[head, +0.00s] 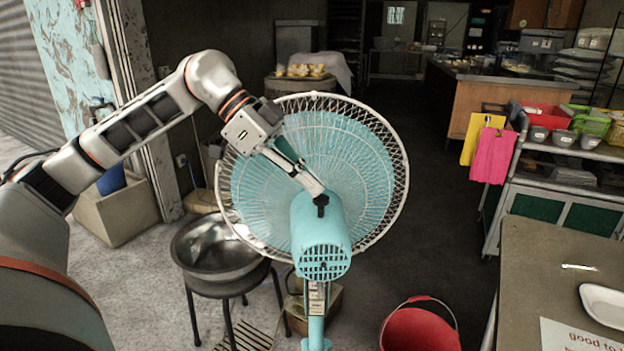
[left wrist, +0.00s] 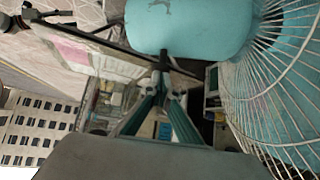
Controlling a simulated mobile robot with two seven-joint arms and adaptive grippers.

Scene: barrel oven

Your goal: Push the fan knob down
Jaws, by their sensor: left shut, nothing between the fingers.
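The turquoise fan has a round white wire cage (head: 398,165) and a motor housing (head: 322,235) that faces me. The small black fan knob (head: 321,204) stands up from the top of the housing. My left gripper (head: 318,188) is shut and empty, with its fingertips right at the top of the knob. In the left wrist view the gripper (left wrist: 166,85) points at the dark knob (left wrist: 163,57), beside the turquoise housing (left wrist: 190,25). I cannot tell whether the tips touch the knob. My right gripper is not in view.
The fan cage stands close behind my left gripper. A metal bowl (head: 212,250) rests on a black stool to the left. A red bucket (head: 420,325) is on the floor at the lower right. A table (head: 540,262) with a white dish (head: 605,303) stands at the right.

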